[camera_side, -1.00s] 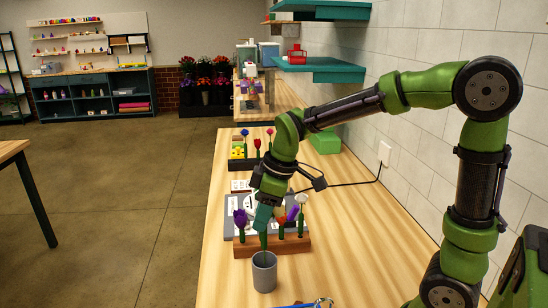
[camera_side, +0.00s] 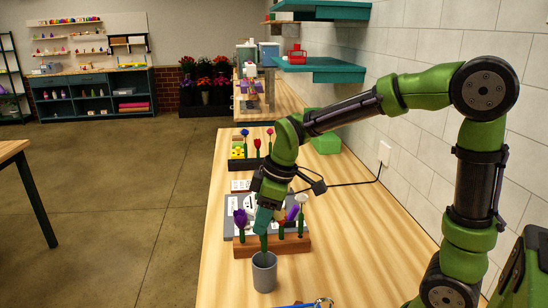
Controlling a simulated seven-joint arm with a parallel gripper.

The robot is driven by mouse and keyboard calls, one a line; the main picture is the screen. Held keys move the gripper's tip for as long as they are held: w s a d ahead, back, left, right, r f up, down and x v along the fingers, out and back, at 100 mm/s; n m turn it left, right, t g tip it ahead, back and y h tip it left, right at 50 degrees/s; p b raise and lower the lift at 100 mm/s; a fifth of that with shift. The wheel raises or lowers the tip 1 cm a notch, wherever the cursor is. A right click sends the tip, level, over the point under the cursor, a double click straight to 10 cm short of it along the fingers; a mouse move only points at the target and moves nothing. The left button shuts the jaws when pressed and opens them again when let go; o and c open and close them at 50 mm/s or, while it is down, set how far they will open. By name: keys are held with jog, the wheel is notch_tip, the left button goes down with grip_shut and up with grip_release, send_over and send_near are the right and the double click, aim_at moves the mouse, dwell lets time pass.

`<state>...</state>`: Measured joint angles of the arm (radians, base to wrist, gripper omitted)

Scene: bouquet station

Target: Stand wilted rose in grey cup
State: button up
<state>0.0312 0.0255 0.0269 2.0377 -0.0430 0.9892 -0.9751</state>
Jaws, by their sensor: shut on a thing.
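The grey cup (camera_side: 264,274) stands upright on the wooden table near its front. My gripper (camera_side: 263,222) is above the cup, pointing down, shut on a green-stemmed flower that I take to be the wilted rose (camera_side: 264,243). Its stem hangs roughly upright below the fingers, and its lower end is at the cup's mouth. I cannot tell whether the stem's end is inside the cup or just behind its rim. The flower's head is hidden by my gripper.
A wooden rack (camera_side: 297,244) right behind the cup holds several flowers, including a purple tulip (camera_side: 240,217) and a white flower (camera_side: 301,199). A dark tray (camera_side: 240,164) with more flowers stands farther back. A blue item (camera_side: 300,305) lies at the front edge.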

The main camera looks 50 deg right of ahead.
jog(key=shift+f, duration=0.7)
dwell(1.1)
dwell(0.6)
jog(key=o, duration=0.7)
jog(key=shift+o, duration=0.2)
jog(key=shift+r, duration=0.15)
jog(key=shift+v, duration=3.15)
